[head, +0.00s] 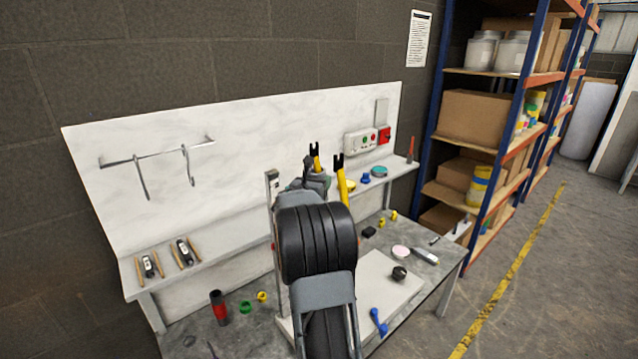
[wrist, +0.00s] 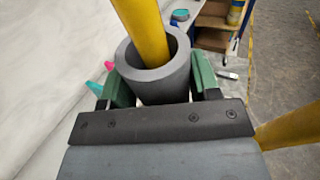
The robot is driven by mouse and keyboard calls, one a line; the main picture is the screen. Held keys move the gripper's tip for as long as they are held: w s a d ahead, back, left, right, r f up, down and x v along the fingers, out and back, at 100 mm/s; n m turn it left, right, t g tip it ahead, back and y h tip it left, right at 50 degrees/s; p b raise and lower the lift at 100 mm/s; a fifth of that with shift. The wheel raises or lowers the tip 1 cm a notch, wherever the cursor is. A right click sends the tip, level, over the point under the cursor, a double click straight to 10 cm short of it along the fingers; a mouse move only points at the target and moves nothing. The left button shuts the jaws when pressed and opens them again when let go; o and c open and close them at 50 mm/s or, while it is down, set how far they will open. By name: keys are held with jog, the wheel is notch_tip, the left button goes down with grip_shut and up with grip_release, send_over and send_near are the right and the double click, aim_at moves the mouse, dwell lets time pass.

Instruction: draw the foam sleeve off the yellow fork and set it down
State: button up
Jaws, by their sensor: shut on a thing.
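The yellow fork (head: 342,186) stands upright at the bench, with two yellow legs that have dark forked ends. In the wrist view one yellow leg (wrist: 143,30) runs down into the open end of the grey foam sleeve (wrist: 160,88), so the sleeve is around it. The other leg (wrist: 290,130) is at the right edge. My gripper (wrist: 157,88) is shut on the sleeve, with a green pad on each side. In the head view my gripper (head: 317,178) is at the left leg; my arm hides the fork's lower part, and I cannot make out the sleeve there.
A back shelf (head: 215,255) carries small tools and caps. The bench below holds a red and black cylinder (head: 218,308), a green ring (head: 245,307), a black ring (head: 399,273) and a blue tool (head: 378,322). A pale board (head: 375,290) has clear room.

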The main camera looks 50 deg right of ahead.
aim_at(312, 155)
jog(key=shift+w+a+r, duration=0.1)
jog(key=shift+a+r, duration=0.05)
jog(key=shift+r, duration=0.35)
jog(key=shift+w+a+r+p, duration=0.1)
jog(key=shift+a+r+p, duration=0.15)
jog(key=shift+r+p, duration=0.6)
jog(key=shift+a+r+p, duration=0.25)
jog(key=shift+r+p, duration=0.2)
jog(key=shift+r, duration=0.65)
jog(key=shift+r, duration=0.1)
jog(key=shift+a+r+p, duration=0.1)
jog(key=shift+r+p, duration=0.85)
jog(key=shift+r, duration=0.6)
jog(key=shift+a+r, duration=0.25)
jog(key=shift+d+r, duration=0.1)
